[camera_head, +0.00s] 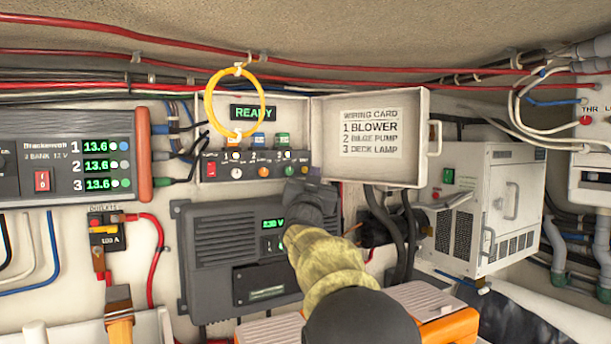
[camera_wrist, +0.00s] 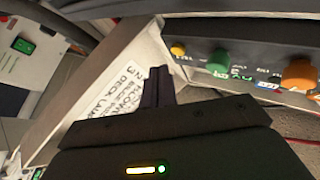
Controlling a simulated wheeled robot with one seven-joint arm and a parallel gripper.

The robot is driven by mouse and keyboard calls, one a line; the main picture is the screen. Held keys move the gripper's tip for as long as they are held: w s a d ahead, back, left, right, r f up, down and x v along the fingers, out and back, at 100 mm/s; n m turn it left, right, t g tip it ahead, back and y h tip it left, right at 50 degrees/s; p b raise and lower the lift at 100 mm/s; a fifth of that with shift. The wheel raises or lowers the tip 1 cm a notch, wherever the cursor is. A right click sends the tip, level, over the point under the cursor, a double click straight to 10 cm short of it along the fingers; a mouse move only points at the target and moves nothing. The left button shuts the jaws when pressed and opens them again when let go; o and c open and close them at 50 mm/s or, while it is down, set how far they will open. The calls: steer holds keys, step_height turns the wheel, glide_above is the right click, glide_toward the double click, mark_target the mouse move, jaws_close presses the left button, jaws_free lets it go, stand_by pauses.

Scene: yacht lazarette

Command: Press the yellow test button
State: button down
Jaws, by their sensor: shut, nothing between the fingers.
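The control panel (camera_head: 222,170) is a dark strip with small knobs and lights inside an open white box. A small yellow button (camera_wrist: 178,48) sits at one end of the panel in the wrist view, beside a green knob (camera_wrist: 218,62). In the head view it is too small to make out surely. My gripper (camera_head: 298,187) is just below the panel's right end. In the wrist view its fingers (camera_wrist: 157,84) are together and empty, left of and below the yellow button, apart from it in the picture. The exact gap is unclear.
The open lid with the wiring card (camera_head: 371,135) stands right of the panel, close to my fingers. A yellow ring (camera_head: 207,103) hangs before the READY display (camera_head: 253,113). A grey unit (camera_head: 215,255) is below; a white cabinet (camera_head: 470,210) is at right.

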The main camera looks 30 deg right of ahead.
steer(key=s+b, duration=0.2)
steer(key=s, duration=0.1)
steer(key=shift+s+f, duration=0.1)
steer(key=shift+s, duration=0.05)
stand_by(0.3)
steer(key=shift+a, duration=0.15)
stand_by(0.5)
